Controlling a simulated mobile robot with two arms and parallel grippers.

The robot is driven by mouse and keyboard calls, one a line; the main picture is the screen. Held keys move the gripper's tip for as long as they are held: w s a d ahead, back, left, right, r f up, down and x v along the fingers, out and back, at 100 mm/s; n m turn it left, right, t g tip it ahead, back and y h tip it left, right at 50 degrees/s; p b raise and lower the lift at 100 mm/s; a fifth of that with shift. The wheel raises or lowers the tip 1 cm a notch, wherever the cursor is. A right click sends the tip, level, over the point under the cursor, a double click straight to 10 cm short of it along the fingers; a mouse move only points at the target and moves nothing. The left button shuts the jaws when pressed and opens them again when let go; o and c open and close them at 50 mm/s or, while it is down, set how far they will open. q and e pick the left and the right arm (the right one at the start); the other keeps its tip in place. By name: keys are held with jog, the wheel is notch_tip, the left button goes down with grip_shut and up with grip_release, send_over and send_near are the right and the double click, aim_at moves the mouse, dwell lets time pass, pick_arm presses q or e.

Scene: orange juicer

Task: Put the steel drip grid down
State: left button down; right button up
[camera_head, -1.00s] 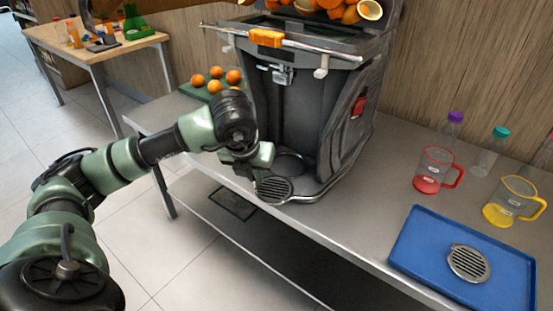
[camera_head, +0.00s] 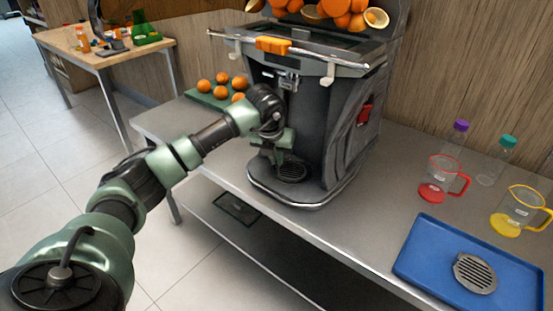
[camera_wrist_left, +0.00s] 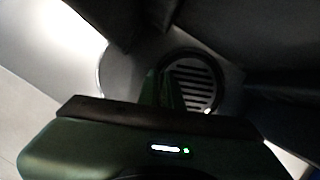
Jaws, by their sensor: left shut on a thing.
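A round steel drip grid (camera_head: 292,172) with dark slots is at the base of the orange juicer (camera_head: 330,110), over the round recess there. It also shows in the left wrist view (camera_wrist_left: 193,86), lying within or just above a dark round rim; I cannot tell whether it is fully seated. My left gripper (camera_head: 280,160) reaches into the juicer's front and is shut on the near left edge of this grid. The gripper partly hides the grid in both views. A second slotted steel grid (camera_head: 474,273) lies on the blue tray (camera_head: 420,262). My right gripper is out of view.
A red-handled jug (camera_head: 438,185) and a yellow-handled jug (camera_head: 510,220) stand right of the juicer, with bottles behind. Oranges (camera_head: 221,79) sit on a green board at the left. The counter's front edge (camera_head: 330,230) is near the juicer base.

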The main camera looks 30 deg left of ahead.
pick_arm(q)
jog(key=shift+f, duration=0.1)
jog(key=c, duration=1.6)
grip_release()
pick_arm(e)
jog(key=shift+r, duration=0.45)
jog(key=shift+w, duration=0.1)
